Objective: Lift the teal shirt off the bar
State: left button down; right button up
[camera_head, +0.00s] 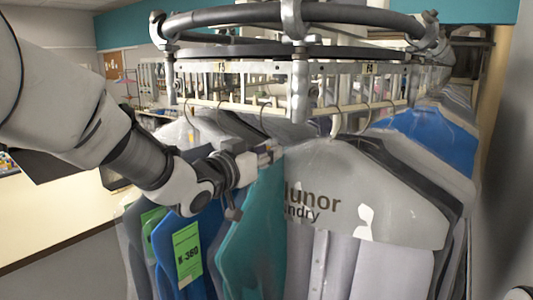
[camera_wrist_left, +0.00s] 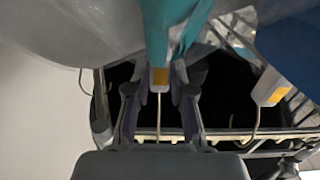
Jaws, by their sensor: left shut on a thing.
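The teal shirt (camera_head: 258,240) hangs between blue garments and a grey-covered one in the head view. Its upper part also shows in the left wrist view (camera_wrist_left: 182,28). My left gripper (camera_head: 268,154) is at the top of the teal shirt, just below the bar (camera_head: 215,103). In the left wrist view my left gripper (camera_wrist_left: 158,100) has its fingers either side of the shirt's hanger neck, shut on it. A thin hook runs from there to the bar (camera_wrist_left: 230,136). Whether the hook rests on the bar I cannot tell. My right gripper is not in view.
A grey cover with lettering (camera_head: 400,205) hangs close on the right. Blue garments, one with a green tag (camera_head: 187,252), hang close on the left. Several hanger hooks line the bar. A curved dark rail (camera_head: 230,17) is overhead. Free room lies at the lower left.

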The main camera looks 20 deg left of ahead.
aim_at(264, 131)
pick_arm(q)
jog(key=shift+r, duration=0.1)
jog(key=shift+r, duration=1.2)
jog(key=shift+s+a+r, duration=0.15)
jog(key=shift+a+r, duration=0.05)
jog(key=shift+r, duration=0.45)
